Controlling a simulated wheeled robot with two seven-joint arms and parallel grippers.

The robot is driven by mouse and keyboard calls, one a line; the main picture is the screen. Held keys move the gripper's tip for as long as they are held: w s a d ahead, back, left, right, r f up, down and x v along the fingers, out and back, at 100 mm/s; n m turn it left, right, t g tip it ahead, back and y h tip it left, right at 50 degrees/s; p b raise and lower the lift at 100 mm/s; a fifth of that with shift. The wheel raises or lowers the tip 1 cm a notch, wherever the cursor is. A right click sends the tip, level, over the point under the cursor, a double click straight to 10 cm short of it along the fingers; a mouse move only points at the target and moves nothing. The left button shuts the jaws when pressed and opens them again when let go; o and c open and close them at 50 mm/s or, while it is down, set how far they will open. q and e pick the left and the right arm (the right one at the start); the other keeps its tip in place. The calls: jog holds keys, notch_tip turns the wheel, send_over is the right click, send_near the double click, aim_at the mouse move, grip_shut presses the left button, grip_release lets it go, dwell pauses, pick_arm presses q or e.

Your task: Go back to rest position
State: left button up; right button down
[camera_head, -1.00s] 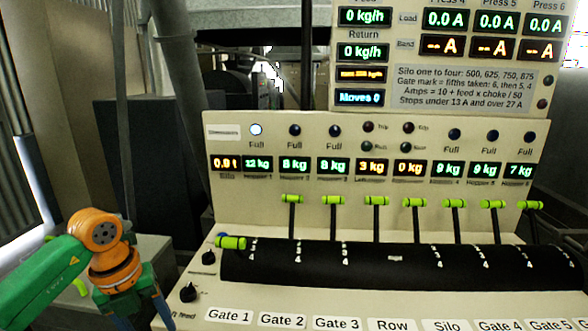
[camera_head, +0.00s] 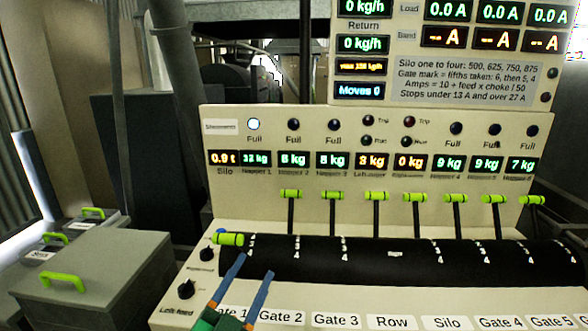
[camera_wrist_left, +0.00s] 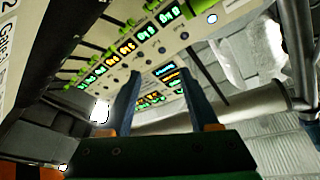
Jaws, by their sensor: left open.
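My left gripper (camera_head: 246,286) is at the bottom of the head view, in front of the control panel near the Gate 1 label. Its two blue fingers are apart with nothing between them. In the left wrist view the fingers (camera_wrist_left: 160,90) stand apart, with the tilted panel (camera_wrist_left: 150,35) beyond them. The Gate 1 lever (camera_head: 228,239) has a green handle and sits low, just above the fingers in the picture. I cannot tell how far the fingers are from the panel. My right gripper is not in view.
The panel's other green-handled levers (camera_head: 291,194) stand upright in a row behind a black curved cover (camera_head: 420,262). A black knob (camera_head: 186,289) is at the panel's left. Grey boxes with green handles (camera_head: 64,281) stand at the left.

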pick_arm(q)
jog(key=s+a+f+n+g+y, duration=0.4)
jog(key=a+f, duration=0.1)
jog(key=f, duration=0.4)
jog(key=s+a+f+n+g+y, duration=0.4)
jog(key=s+f, duration=0.1)
jog(key=f, duration=0.4)
jog(key=s+f+n+g+h, duration=0.1)
jog(key=s+f+g, duration=0.8)
jog(key=s, duration=0.7)
notch_tip(320, 180, down, 17)
jog(key=s, duration=0.2)
jog(key=s+a+f+g, duration=0.1)
jog(key=s+a+f, duration=0.1)
jog(key=s+f, duration=0.7)
jog(key=s, duration=0.3)
jog(key=shift+a+f+g, duration=0.25)
jog(key=shift+g, duration=0.05)
